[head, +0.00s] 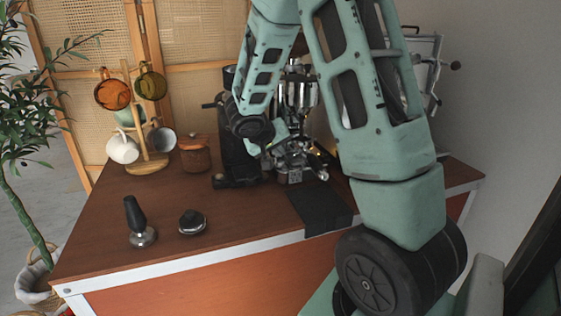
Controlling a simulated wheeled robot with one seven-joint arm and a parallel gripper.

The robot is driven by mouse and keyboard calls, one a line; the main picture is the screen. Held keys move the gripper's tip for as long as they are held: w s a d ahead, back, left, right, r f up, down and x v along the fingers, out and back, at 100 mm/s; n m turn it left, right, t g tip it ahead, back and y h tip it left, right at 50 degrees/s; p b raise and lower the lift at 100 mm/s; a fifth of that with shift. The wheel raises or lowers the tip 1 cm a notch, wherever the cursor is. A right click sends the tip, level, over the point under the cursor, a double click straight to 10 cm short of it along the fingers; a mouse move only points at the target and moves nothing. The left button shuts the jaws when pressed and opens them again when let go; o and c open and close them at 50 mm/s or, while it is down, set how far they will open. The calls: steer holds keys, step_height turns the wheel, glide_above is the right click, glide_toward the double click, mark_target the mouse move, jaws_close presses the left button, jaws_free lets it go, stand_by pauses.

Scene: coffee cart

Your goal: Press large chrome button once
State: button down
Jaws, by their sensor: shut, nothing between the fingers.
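A coffee machine with chrome parts (299,90) stands at the back of the cart top, largely hidden behind my arm. I cannot make out the large chrome button in this view. My gripper (306,163) is small and partly hard to tell from the metal parts around it. It is low in front of the machine and looks shut and empty. I cannot tell whether it touches anything.
A black mat (320,209) lies at the front right. A tamper (137,222) and a dark round tool (192,222) stand at the front left. A wooden mug rack (148,163) and brown jar (195,155) are further back. The front middle of the cart top (240,222) is clear.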

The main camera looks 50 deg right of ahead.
mark_target(279, 165)
step_height(279, 165, up, 5)
steer(key=shift+p, duration=1.2)
steer(key=s+a+f+n+y, duration=0.1)
steer(key=s+a+n+y, duration=0.2)
steer(key=a, duration=1)
steer(key=s+a+f+n+y, duration=0.1)
steer(key=s+a+n+y, duration=0.2)
steer(key=a, duration=0.9)
steer(key=s+a+n+g+y, duration=0.1)
steer(key=s+a+n+y, duration=0.2)
steer(key=s+a+n, duration=0.5)
steer(key=s+a, duration=0.8)
steer(key=a, duration=0.2)
steer(key=shift+s+n+g+y, duration=0.3)
